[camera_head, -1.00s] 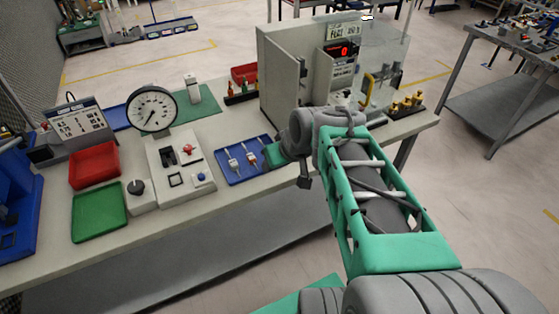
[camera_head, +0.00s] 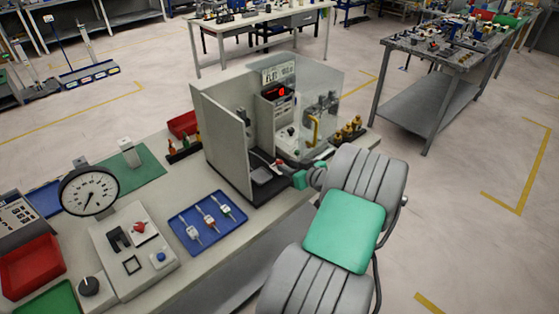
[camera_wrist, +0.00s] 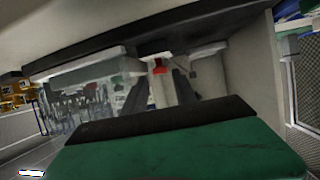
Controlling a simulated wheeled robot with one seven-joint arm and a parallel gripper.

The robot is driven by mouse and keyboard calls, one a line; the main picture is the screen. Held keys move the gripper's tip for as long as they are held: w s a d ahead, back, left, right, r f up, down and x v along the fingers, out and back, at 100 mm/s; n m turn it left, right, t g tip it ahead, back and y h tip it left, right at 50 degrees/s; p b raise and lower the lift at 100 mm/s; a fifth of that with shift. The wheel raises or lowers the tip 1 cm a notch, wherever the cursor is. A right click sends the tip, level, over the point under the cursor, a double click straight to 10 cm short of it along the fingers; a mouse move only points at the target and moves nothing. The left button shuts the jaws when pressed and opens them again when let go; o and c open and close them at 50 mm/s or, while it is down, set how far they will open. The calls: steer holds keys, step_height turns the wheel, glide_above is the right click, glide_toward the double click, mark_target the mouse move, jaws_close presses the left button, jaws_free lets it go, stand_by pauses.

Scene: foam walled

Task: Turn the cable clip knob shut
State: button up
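My gripper (camera_head: 279,164) reaches into the open front of the grey-walled enclosure (camera_head: 222,139). A small red part (camera_head: 280,162) shows at its fingertips in the head view. In the wrist view, two dark fingers (camera_wrist: 160,95) stand apart beyond the green housing. A pale piece with a red part (camera_wrist: 158,67) lies in line with the gap between them. I cannot tell whether this red part is the clip knob or whether the fingers touch it. No cable clip can be made out clearly.
The enclosure's tall left panel and clear right side (camera_head: 325,105) flank my gripper. A red display (camera_head: 281,91) and a yellow handle (camera_head: 314,130) are close behind. A blue tray (camera_head: 178,225) with three small white devices and a dial gauge (camera_head: 88,192) stand left.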

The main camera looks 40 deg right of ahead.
mark_target(281, 163)
steer(key=x, duration=0.4)
steer(key=shift+w+p, duration=0.25)
steer(key=shift+p, duration=0.05)
steer(key=shift+c, duration=0.4)
jaws_close()
